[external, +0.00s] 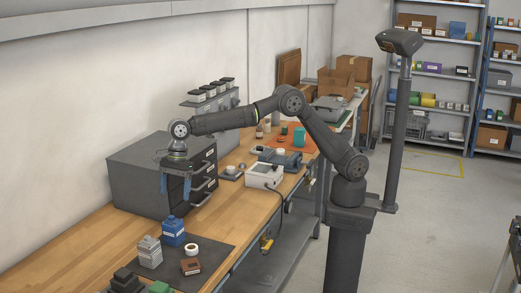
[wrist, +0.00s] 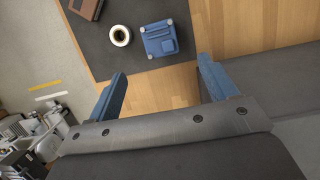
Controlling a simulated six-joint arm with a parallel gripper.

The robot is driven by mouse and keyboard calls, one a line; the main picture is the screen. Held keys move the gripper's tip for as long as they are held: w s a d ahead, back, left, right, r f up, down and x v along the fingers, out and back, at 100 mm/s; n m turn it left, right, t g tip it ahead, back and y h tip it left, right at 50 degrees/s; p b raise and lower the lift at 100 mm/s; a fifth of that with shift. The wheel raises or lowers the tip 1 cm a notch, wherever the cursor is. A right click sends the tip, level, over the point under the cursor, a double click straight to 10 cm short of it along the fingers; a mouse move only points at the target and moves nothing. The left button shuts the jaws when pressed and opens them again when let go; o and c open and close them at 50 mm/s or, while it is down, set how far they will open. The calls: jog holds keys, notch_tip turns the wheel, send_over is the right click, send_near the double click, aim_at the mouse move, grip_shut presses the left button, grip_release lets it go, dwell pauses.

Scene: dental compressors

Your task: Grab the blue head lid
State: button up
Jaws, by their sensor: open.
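The blue head lid appears to be the blue block-shaped part (external: 172,230) on the dark mat at the front of the bench. It also shows in the wrist view (wrist: 159,39), near the top centre, with light round corners. My gripper (external: 175,186) hangs high beside the drawer cabinet, behind and above the blue part. In the wrist view my gripper (wrist: 160,85) has two blue fingers spread wide with nothing between them. The blue part lies beyond the fingertips, apart from them.
The dark mat (external: 215,250) also holds a white ring (external: 192,249), a brown block (external: 190,267) and a grey finned part (external: 150,252). Green and black parts stand at the front edge. A dark drawer cabinet (external: 140,180) stands close beside my gripper. Bare wood lies between cabinet and mat.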

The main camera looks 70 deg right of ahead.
aim_at(172, 222)
jog(key=x, duration=1)
jog(key=shift+f, duration=0.15)
jog(key=c, duration=1.1)
